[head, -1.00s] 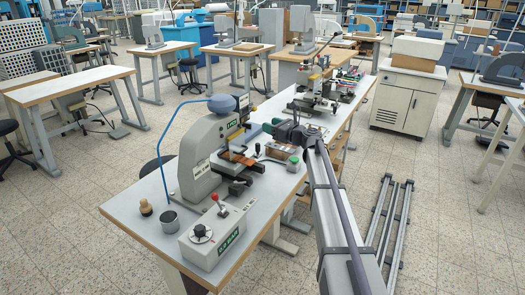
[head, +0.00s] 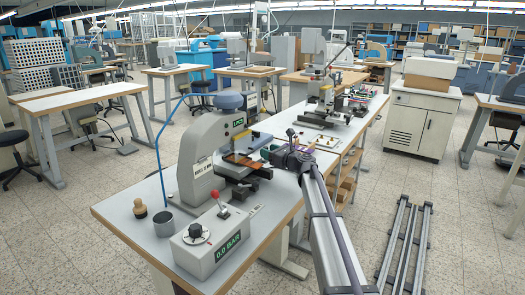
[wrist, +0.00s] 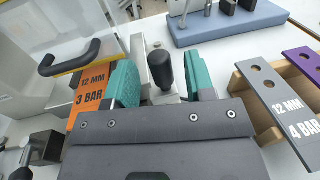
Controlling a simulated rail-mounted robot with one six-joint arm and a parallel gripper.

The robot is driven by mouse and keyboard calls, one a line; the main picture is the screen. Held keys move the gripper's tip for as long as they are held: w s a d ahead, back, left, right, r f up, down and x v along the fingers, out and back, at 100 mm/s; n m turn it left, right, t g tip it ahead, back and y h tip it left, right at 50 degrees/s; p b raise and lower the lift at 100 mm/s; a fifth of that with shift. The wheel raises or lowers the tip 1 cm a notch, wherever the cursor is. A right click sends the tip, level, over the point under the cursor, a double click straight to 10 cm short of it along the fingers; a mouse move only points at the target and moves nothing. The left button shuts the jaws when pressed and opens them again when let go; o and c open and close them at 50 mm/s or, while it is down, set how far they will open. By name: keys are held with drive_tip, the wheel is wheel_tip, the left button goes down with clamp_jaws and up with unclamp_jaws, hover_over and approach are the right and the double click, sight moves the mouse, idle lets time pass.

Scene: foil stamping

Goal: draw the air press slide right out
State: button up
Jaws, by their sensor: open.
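The air press (head: 205,150) is a grey C-shaped frame on the near part of the long bench, with an orange plate (head: 243,160) at its working area. In the wrist view the orange plate (wrist: 88,100) reads "12 MM 3 BAR". Beside it is a metal piece (wrist: 140,52), which looks like the slide, and an upright black knob (wrist: 161,70). My gripper (wrist: 162,80) has its two teal-padded fingers open on either side of the knob, with visible gaps. In the head view my gripper (head: 280,153) is just right of the press. The knob's base is partly hidden.
A black handle (wrist: 72,58) on a clear guard stands close left of my gripper. Grey "4 BAR" (wrist: 285,105) and purple (wrist: 305,62) plates lie on a wooden rack at right. A blue-grey block (wrist: 225,25) is behind. A control box (head: 210,240) stands at the bench's front.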

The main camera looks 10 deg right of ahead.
drive_tip(key=x, duration=0.4)
clamp_jaws()
idle(0.4)
drive_tip(key=shift+s, duration=0.1)
